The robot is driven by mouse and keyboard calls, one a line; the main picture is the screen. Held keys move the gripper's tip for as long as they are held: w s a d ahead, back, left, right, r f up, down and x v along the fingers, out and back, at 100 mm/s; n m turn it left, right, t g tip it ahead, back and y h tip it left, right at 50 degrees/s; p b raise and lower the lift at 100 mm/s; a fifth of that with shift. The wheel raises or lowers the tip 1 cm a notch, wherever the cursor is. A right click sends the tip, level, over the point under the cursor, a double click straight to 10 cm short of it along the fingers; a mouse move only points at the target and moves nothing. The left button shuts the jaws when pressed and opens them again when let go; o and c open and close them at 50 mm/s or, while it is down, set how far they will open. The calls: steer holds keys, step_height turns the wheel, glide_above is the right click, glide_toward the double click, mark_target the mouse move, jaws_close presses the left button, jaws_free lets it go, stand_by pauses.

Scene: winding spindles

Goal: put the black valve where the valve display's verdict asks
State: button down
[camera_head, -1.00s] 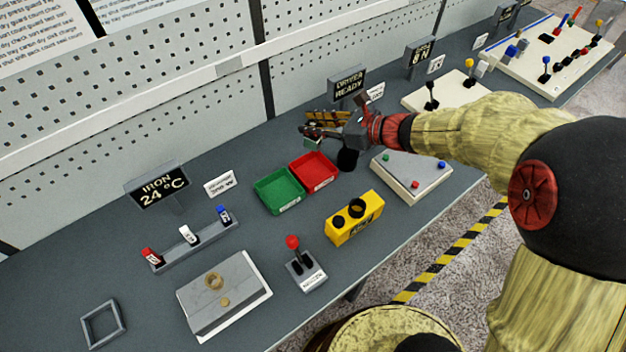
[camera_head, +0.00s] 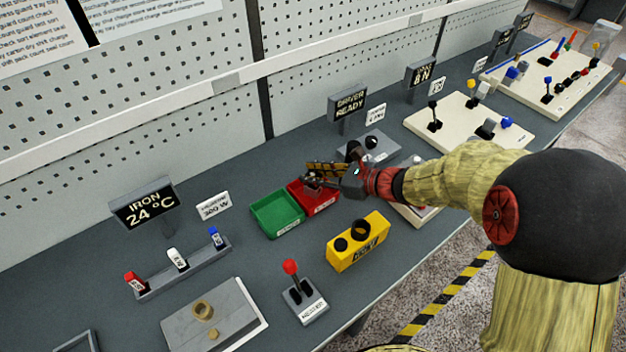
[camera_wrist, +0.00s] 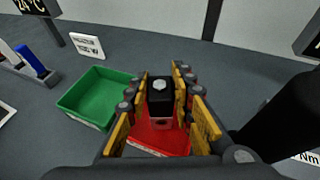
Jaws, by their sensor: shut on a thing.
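My gripper (camera_head: 314,180) is shut on the black valve. In the wrist view the valve (camera_wrist: 160,96) sits between the yellow finger pads (camera_wrist: 160,112), dark-sided with a pale hexagonal top. It is held over the red tray (camera_wrist: 158,140); the exact height above the tray floor is hard to tell. In the head view the red tray (camera_head: 322,206) is partly hidden by the gripper. The green tray (camera_head: 276,212) stands directly left of it and looks empty; it also shows in the wrist view (camera_wrist: 97,96). I cannot identify a valve verdict on the displays in view.
A display reading "DRIVER READY" (camera_head: 348,103) stands behind the trays, and one reading "IRON 24 °C" (camera_head: 144,205) stands to the left. A yellow box (camera_head: 358,243) is in front of the trays. A red-knobbed joystick (camera_head: 303,301) stands nearer the front edge.

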steer(key=shift+f, duration=0.35)
steer(key=shift+f, duration=0.15)
steer(key=c, duration=1.5)
jaws_free()
steer(key=shift+c, duration=0.2)
